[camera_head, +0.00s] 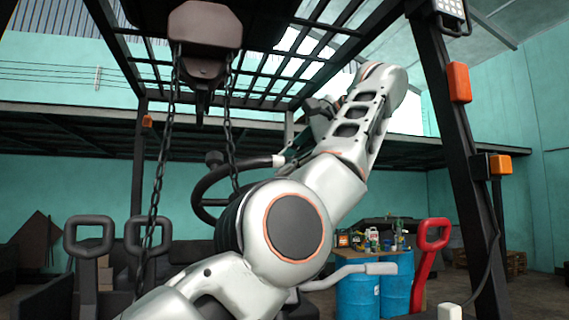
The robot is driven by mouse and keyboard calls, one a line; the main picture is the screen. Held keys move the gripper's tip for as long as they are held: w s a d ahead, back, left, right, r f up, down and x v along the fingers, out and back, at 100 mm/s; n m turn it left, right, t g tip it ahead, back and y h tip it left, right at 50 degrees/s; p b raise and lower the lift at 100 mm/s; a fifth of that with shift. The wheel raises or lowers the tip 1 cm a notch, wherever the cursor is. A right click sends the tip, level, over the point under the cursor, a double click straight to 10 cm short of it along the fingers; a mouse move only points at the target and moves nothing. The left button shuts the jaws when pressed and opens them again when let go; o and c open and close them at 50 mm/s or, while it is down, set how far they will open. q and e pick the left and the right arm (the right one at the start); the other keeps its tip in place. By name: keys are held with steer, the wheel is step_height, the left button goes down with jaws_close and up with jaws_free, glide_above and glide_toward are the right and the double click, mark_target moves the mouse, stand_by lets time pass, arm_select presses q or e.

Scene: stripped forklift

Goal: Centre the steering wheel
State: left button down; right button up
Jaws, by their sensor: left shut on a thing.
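The steering wheel (205,187) shows left of the middle as a black ring, tilted, with a knob on its upper left rim. My own arm hides its right and lower parts, so I cannot tell how far it is turned. My left gripper (290,156) reaches down from the raised forearm to the wheel's upper right rim and is shut on it. The fingers are small and partly hidden behind the arm. My right gripper is not in view.
A hook block (205,40) with hanging chains is in front at upper left. Black levers (90,238) stand at lower left, a red lever (430,240) at right. The cab's right post (460,150) and overhead grille (290,70) bound the space. Blue barrels (358,295) stand behind.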

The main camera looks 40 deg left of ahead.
arm_select(q)
steer(key=c, duration=1.8)
jaws_free()
steer(key=shift+w, duration=0.1)
steer(key=shift+c, duration=0.2)
steer(key=shift+f, duration=0.1)
